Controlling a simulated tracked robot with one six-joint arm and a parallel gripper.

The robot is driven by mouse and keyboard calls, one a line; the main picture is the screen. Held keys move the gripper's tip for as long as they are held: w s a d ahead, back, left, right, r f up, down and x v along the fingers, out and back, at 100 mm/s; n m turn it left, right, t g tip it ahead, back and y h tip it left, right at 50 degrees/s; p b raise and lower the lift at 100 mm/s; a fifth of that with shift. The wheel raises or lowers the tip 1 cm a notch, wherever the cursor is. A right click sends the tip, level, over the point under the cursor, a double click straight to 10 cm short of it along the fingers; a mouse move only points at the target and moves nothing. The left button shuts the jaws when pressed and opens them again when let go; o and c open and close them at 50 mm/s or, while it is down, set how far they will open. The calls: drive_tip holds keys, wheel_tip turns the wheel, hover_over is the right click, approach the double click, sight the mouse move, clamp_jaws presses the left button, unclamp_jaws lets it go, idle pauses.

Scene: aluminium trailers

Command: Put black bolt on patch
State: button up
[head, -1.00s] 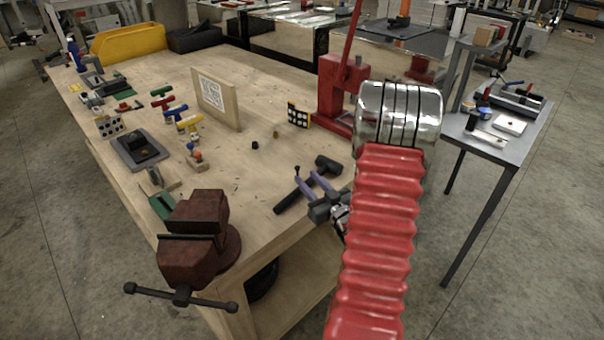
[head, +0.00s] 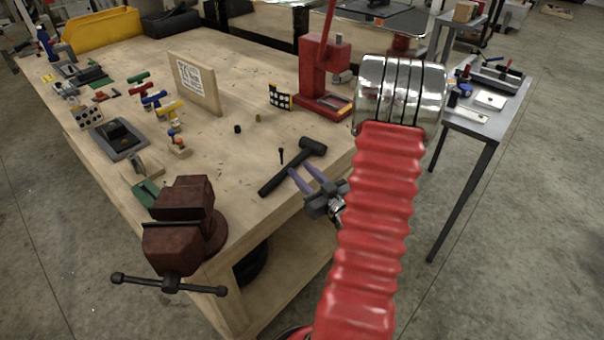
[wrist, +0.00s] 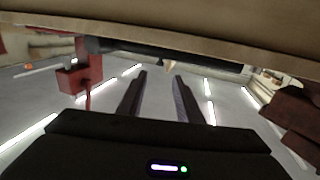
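A small black bolt (head: 281,155) stands upright on the wooden workbench (head: 222,160), beside a black hammer (head: 290,168). My gripper (head: 299,170) is over the bench's right edge, near the hammer, with its two purple fingers pointing toward the bolt. The fingers are spread apart and empty; the gap between them also shows in the wrist view (wrist: 160,75). The bolt is apart from the fingertips. A flat green patch (head: 146,192) lies on the bench behind the vise. I cannot tell if this is the task's patch.
A rusty vise (head: 180,225) stands at the near bench corner. A red press (head: 322,75) stands at the right edge. A wooden board (head: 195,85) stands upright mid-bench. A short black cylinder (head: 237,129) and a brown one (head: 258,118) stand near it. Bare wood lies between.

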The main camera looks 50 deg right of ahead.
drive_tip(key=shift+w, duration=0.1)
drive_tip(key=w+a+r+g, duration=0.1)
drive_tip(key=w, duration=0.1)
drive_tip(key=w+a+r+n+g, duration=0.1)
drive_tip(key=w, duration=0.1)
drive_tip(key=w+a+r+g, duration=0.1)
drive_tip(key=w+a+r, duration=0.1)
drive_tip(key=shift+w+r+n+g, duration=0.1)
drive_tip(key=shift+w+n+g, duration=0.05)
drive_tip(key=shift+n+g, duration=0.15)
drive_tip(key=s+a+r+g, duration=0.2)
drive_tip(key=a+r, duration=0.1)
drive_tip(key=a, duration=0.4)
drive_tip(key=s+a+r+g+y, duration=0.1)
drive_tip(key=s+a+r+g, duration=0.15)
drive_tip(key=a, duration=0.45)
drive_tip(key=s+a+r+g, duration=0.1)
drive_tip(key=s+a+r, duration=0.25)
drive_tip(key=a, duration=0.35)
drive_tip(key=s+a+r+n+g+y, duration=0.1)
drive_tip(key=s+a+g+y, duration=0.2)
drive_tip(key=s+a, duration=0.8)
drive_tip(key=shift+r, duration=0.4)
